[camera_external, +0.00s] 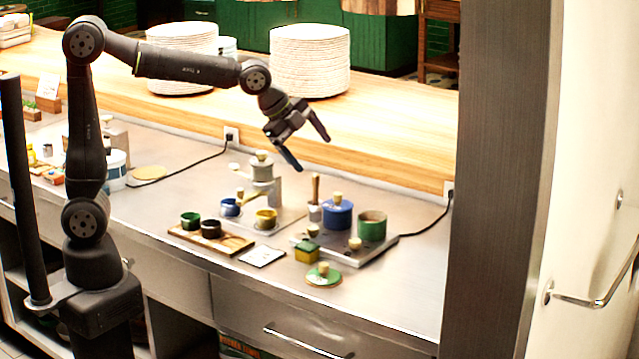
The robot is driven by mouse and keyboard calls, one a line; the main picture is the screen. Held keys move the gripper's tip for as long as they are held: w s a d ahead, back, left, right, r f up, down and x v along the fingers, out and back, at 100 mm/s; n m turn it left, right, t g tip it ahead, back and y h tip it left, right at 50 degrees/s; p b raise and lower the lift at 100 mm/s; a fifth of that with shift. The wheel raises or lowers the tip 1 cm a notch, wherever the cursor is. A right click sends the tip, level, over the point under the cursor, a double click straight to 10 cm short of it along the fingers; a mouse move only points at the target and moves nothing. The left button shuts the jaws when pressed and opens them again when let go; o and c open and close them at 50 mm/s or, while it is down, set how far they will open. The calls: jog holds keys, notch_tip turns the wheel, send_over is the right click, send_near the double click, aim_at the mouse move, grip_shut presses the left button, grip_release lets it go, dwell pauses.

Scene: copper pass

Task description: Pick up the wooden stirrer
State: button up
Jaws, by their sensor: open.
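An upright wooden stick (315,188), which looks like the wooden stirrer, stands in or behind a small pale cup (315,213) on the counter. Its lower end is hidden. My gripper (311,153) is open, with its two fingers spread and angled down. In the picture it hangs above and slightly left of the stick, apart from it. Nothing shows between the fingers. The exact height and depth gap cannot be told from this one view.
A blue pot (338,216) and a green pot (372,227) stand right of the stick on a metal tray (379,252). A grey grinder-like device (262,168) stands left. A wooden board (238,245) holds small cups. Plate stacks (310,60) stand on the ledge behind.

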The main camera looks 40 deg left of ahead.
jog(key=c, duration=0.7)
jog(key=w+a+n+g+y, duration=0.1)
jog(key=w+a+n+y, duration=0.1)
jog(key=w+a+n, duration=0.85)
jog(key=n, duration=0.2)
send_near(318, 204)
jog(key=shift+g, duration=0.3)
jog(key=w+f, duration=0.1)
jog(key=w+d+f, duration=0.1)
jog(key=f, duration=0.1)
jog(key=w+d+f, duration=0.1)
jog(key=shift+w+d+f, duration=0.1)
jog(key=shift+w+f, duration=0.1)
jog(key=shift+w, duration=0.2)
